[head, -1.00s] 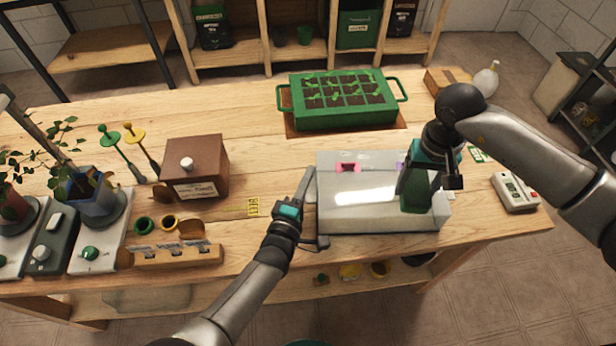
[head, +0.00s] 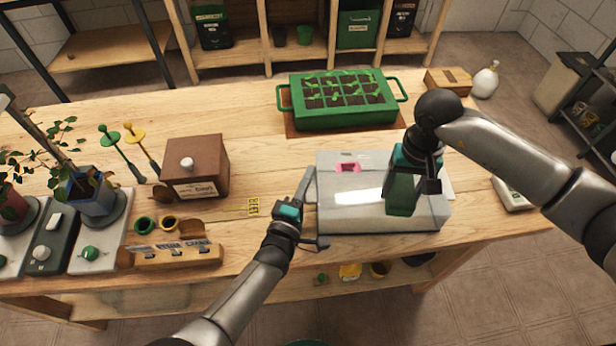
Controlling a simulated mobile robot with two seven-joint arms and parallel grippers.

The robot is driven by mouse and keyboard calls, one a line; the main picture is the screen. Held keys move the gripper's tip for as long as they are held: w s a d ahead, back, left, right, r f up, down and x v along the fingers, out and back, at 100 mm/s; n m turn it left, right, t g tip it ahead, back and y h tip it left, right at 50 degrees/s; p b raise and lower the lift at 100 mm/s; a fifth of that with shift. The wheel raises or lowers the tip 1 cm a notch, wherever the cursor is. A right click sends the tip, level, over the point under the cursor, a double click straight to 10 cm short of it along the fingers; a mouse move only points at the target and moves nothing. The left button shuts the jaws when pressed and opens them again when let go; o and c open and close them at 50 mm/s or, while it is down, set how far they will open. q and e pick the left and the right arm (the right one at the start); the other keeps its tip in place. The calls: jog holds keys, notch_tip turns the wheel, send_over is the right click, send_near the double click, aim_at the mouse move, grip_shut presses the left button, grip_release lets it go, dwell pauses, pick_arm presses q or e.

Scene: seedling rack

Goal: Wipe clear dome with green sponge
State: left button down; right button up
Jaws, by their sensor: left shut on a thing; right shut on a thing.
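The clear dome (head: 345,213) is a see-through box-shaped cover with a bright reflection on its top. It sits on the wooden table right of centre, with a pink thing showing through it. My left gripper (head: 311,208) is shut on the dome's left edge. My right gripper (head: 408,180) is above the right part of the dome, shut on the green sponge (head: 401,196). The sponge hangs down over the dome's top and looks to be against it, though exact contact is hard to tell. The sponge and gripper hide part of the dome's right side.
A green seedling tray (head: 345,119) stands behind the dome. A brown box (head: 196,170) with a white knob is to the left. A pale meter (head: 512,193) lies at the right, partly behind my arm. Bare table (head: 240,120) lies at the back left.

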jog(key=shift+a, duration=0.55)
jog(key=shift+d, duration=0.1)
jog(key=shift+s+d+f, duration=0.1)
jog(key=shift+d, duration=1.85)
jog(key=shift+a, duration=2.05)
